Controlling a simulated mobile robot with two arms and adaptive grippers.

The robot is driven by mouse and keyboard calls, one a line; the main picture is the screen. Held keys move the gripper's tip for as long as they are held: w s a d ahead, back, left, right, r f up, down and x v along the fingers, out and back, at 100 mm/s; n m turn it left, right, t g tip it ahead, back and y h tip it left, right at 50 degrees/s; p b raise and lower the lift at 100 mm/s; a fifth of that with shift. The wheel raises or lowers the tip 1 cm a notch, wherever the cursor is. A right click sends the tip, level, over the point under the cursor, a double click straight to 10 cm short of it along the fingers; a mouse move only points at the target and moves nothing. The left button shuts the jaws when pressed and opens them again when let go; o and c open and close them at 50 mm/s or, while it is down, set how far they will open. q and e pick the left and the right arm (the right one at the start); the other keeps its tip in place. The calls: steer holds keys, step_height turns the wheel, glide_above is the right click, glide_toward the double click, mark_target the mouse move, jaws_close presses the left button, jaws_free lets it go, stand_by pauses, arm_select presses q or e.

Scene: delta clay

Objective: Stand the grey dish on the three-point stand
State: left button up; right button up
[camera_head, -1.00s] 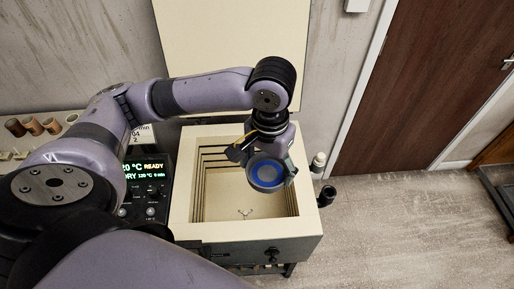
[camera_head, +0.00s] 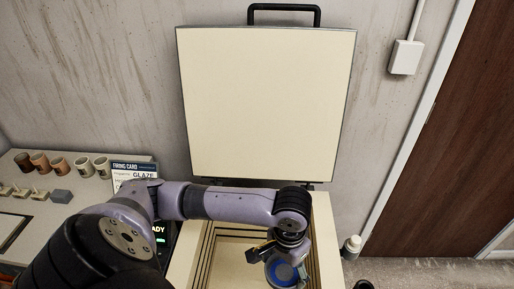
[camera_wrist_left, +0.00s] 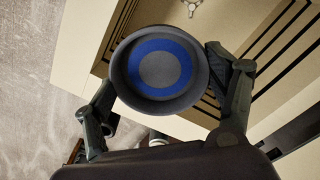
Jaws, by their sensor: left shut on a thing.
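The grey dish (camera_head: 281,272) with a blue ring inside is held in my left gripper (camera_head: 270,262), over the open cream kiln (camera_head: 322,240). In the left wrist view the dish (camera_wrist_left: 159,70) sits between the two fingers of the left gripper (camera_wrist_left: 165,85), its open side facing the camera. The small three-point stand (camera_wrist_left: 192,5) shows at the top edge of the left wrist view, on the kiln floor and apart from the dish. The stand is out of sight in the head view now. My right gripper is not in view.
The raised kiln lid (camera_head: 265,105) stands upright behind the opening. The stepped kiln walls (camera_wrist_left: 270,45) are close beside the gripper. A bench at left holds several cups (camera_head: 82,167) and a firing card (camera_head: 134,170). A switch box (camera_head: 404,57) is on the wall.

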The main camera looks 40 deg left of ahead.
arm_select(q)
steer(key=a+f+m+b, duration=0.4)
steer(key=a+f+b, duration=0.4)
steer(key=f, duration=1)
steer(key=a+f, duration=0.1)
steer(key=f, duration=0.4)
steer(key=f+b, duration=0.1)
steer(key=f, duration=0.4)
steer(key=shift+s+a+f, duration=0.15)
steer(key=shift+s+f, duration=0.05)
steer(key=shift+s, duration=0.1)
steer(key=shift+m, duration=0.3)
steer(key=shift+f+b, duration=0.4)
steer(key=shift+f, duration=1.8)
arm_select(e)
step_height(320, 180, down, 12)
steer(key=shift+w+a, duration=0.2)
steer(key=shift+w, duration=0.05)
arm_select(q)
steer(key=shift+f, duration=0.15)
steer(key=o, duration=1.4)
step_height(320, 180, up, 12)
steer(key=shift+r+p, duration=0.2)
steer(key=shift+p, duration=0.7)
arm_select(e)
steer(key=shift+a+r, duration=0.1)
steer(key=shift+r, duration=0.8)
